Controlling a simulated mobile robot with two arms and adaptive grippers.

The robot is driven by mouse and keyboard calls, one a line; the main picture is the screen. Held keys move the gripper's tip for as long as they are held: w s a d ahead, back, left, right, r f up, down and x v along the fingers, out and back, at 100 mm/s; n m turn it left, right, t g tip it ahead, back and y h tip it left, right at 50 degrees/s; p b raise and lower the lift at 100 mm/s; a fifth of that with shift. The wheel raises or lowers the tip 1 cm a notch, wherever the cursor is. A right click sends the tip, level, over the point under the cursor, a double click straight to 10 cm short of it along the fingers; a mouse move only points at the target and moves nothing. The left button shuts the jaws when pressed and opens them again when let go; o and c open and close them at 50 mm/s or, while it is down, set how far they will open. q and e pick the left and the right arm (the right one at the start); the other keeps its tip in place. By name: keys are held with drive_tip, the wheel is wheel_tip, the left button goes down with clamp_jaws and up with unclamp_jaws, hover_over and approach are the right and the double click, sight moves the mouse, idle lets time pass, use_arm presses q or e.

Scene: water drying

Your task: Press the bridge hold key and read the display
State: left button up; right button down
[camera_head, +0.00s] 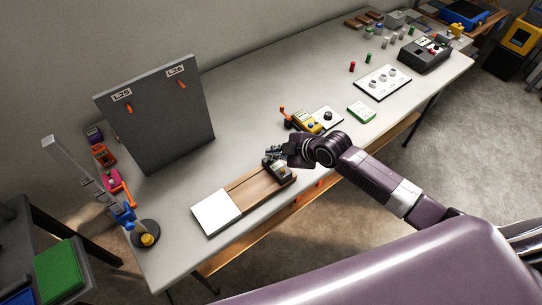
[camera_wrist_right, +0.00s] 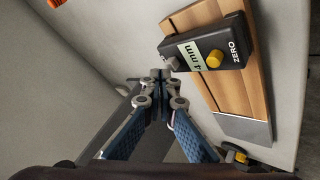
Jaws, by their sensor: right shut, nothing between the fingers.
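A dark meter (camera_head: 280,172) rests on a wooden board (camera_head: 256,188) on the bench. In the right wrist view the meter (camera_wrist_right: 228,40) has a pale display (camera_wrist_right: 193,58) with "4 mm" readable. It also has a yellow knob (camera_wrist_right: 214,59) by the word ZERO, and a grey key (camera_wrist_right: 171,64) at its near end. My right gripper (camera_head: 272,152) is shut and empty beside the meter. In the right wrist view its fingertips (camera_wrist_right: 160,75) are right by the grey key; I cannot tell whether they touch it. My left gripper is not in view.
A grey upright panel (camera_head: 165,120) stands at the back left. A yellow device (camera_head: 307,121) with an orange part lies behind my right gripper. A stand with a round dark base (camera_head: 145,228) is at the left end. Open bench surface (camera_head: 240,115) lies right of the panel.

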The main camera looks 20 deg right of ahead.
sight(273, 161)
drive_tip(key=shift+f, duration=0.35)
idle(0.4)
drive_tip(key=shift+r+p, duration=0.55)
drive_tip(key=shift+r, duration=0.25)
wheel_tip(273, 161, up, 6)
drive_tip(key=p, duration=0.5)
drive_tip(key=shift+p, duration=0.3)
